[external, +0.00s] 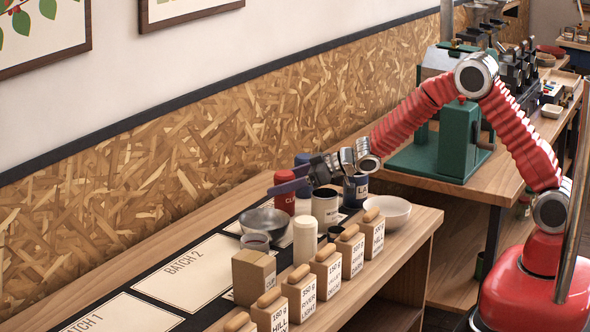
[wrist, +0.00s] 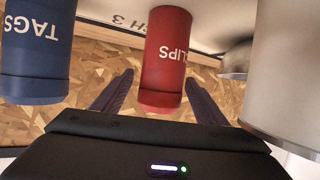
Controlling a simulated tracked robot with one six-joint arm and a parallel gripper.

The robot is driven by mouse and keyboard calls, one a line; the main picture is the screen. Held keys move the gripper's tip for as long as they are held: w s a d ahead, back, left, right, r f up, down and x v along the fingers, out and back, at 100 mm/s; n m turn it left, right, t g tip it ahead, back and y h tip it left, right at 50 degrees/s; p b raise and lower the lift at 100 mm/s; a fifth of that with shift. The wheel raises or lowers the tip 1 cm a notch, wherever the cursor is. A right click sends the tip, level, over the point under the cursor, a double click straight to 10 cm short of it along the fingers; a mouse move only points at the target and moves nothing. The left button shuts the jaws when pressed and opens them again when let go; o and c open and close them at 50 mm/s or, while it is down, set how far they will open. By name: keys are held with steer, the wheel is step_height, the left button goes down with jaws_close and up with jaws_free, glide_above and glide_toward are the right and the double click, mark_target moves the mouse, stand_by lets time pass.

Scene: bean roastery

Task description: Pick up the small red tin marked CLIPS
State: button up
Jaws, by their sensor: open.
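The small red tin (wrist: 166,58), lettered LIPS as far as shows, appears upside down in the middle of the wrist view. In the external view the red tin (external: 284,203) stands upright on the counter near the back wall, its top partly behind my fingers. My gripper (external: 288,181) is level, at about the height of the tin's top. Its two dark fingers are apart and empty. In the wrist view they show on either side of the tin's near end; whether they touch it I cannot tell.
A blue TAGS tin (wrist: 35,50) stands close beside the red one. A pale cylinder (wrist: 290,75) is close on the other side. Room is clear over the BATCH 2 card (external: 205,275).

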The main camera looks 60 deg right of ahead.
steer(key=shift+x, duration=1.55)
steer(key=shift+c, duration=0.5)
steer(key=shift+r, duration=0.1)
steer(key=c, duration=1.2)
